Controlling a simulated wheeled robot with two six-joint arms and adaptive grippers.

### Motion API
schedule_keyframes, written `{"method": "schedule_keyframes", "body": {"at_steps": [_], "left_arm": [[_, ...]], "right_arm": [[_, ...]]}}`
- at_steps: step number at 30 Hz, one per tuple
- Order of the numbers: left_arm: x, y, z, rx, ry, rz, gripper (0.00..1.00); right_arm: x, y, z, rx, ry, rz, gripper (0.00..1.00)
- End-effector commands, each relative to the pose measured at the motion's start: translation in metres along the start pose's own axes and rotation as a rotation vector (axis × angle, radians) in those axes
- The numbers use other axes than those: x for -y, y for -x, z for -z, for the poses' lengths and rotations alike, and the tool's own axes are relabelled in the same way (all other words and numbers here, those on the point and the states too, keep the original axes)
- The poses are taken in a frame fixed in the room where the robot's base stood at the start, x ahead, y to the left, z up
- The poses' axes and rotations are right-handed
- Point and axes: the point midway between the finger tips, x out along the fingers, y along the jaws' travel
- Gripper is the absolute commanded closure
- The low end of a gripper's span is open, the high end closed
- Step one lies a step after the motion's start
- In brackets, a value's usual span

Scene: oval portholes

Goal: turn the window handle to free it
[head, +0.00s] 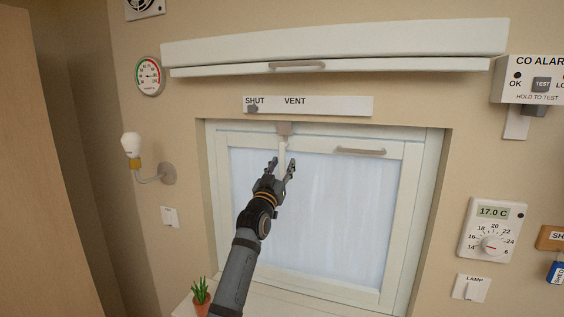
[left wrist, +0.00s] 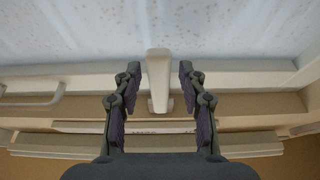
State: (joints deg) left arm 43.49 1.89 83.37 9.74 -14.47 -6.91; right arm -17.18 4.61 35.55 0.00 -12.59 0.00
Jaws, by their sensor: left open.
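The window handle (head: 283,148) is a pale lever that hangs straight down from a small beige mount at the top of the white window frame (head: 225,139). My left gripper (head: 281,165) is open just in front of the handle's lower part. In the left wrist view the handle (left wrist: 158,85) stands between the two spread fingers of my left gripper (left wrist: 159,76), with a gap on each side. The window looks closed in its frame. My right gripper is not in view.
Above the window are a SHUT/VENT strip (head: 335,106) and a long white cover (head: 390,45) with a grey bar handle. A second grey pull (head: 360,152) is on the top rail. A potted plant (head: 201,302) stands on the sill; a wall lamp (head: 133,148) is left.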

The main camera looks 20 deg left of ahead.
Motion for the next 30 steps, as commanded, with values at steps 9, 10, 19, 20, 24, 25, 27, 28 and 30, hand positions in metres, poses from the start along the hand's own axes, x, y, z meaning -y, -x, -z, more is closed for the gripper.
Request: {"method": "schedule_keyframes", "body": {"at_steps": [9,10,19,20,24,25,27,28,30], "left_arm": [[-0.0001,0.0001,-0.0007,0.000,0.000,0.000,0.72],[-0.0001,0.0001,-0.0008,0.000,0.000,0.000,0.76],[-0.0001,0.0002,-0.0007,0.000,0.000,0.000,1.00],[-0.0001,0.0002,-0.0007,0.000,0.000,0.000,1.00],[0.0000,0.0003,-0.0007,0.000,0.000,0.000,1.00],[0.0000,0.0003,-0.0007,0.000,0.000,0.000,1.00],[0.0000,0.0002,-0.0015,0.000,-0.002,-0.001,1.00],[0.0000,0.0000,-0.0021,0.000,-0.004,-0.001,1.00],[0.0000,-0.0009,-0.0044,-0.001,-0.011,-0.004,1.00]], "right_arm": [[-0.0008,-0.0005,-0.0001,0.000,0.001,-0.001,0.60],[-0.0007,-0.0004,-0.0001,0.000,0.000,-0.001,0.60],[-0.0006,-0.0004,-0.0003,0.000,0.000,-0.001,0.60],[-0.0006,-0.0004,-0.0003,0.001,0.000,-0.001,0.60],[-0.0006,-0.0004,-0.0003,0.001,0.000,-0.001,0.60],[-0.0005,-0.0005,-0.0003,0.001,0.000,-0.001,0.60],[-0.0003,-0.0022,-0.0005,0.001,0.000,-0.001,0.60],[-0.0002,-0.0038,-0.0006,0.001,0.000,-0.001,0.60],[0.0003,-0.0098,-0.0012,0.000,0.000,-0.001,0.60]]}}
